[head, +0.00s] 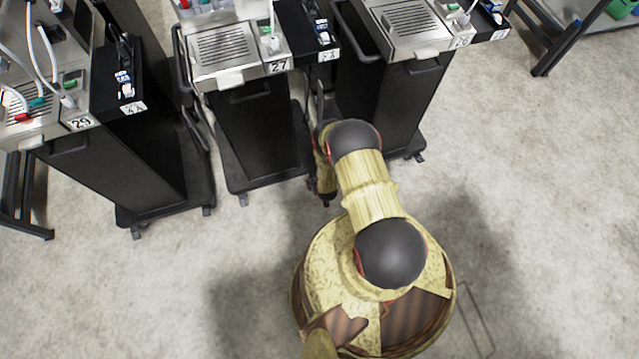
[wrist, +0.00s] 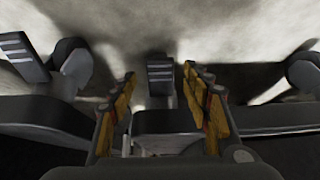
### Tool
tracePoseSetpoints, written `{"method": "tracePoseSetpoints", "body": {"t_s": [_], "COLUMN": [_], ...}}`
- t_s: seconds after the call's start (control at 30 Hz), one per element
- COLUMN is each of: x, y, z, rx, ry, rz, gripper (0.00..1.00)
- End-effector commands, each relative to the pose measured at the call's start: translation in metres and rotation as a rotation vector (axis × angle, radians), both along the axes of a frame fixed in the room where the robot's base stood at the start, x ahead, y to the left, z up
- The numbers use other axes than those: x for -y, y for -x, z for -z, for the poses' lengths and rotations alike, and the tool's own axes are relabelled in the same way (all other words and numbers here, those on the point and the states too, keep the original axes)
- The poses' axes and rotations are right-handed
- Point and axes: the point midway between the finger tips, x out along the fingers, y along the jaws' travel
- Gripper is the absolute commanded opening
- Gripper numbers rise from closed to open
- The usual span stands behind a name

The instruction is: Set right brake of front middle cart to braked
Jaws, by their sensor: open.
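The front middle cart (head: 252,135) is the black one with the 27 label in the head view. Its left front caster (head: 243,199) shows there; its right front corner is hidden by my arm and gripper. My gripper (head: 326,198) points down near the floor at that corner. In the wrist view my gripper (wrist: 159,70) is open, its two yellow-brown fingers apart. A grey ribbed brake pedal (wrist: 160,78) shows between and beyond the fingertips. I cannot tell whether the fingers touch it, or whether it is up or down.
Another ribbed pedal (wrist: 24,55) and wheel stand at the left of the wrist view, and a wheel (wrist: 304,72) at the right. The cart labelled 29 (head: 115,165) stands left, another cart (head: 400,105) right. The floor in front (head: 150,290) is clear.

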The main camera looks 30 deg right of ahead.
Motion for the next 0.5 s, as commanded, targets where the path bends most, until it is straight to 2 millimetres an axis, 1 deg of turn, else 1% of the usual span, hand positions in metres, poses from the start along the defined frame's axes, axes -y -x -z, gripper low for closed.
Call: {"method": "tracePoseSetpoints", "body": {"t_s": [0.03,0.3,0.5], "x": [-0.001,-0.007,-0.011], "y": [0.003,0.025,0.038], "z": [-0.007,-0.041,-0.063], "rx": [0.0,0.0,0.0], "ry": [0.0,0.0,0.0], "rz": [0.0,0.001,0.001], "gripper": [0.48,0.48,0.48]}}
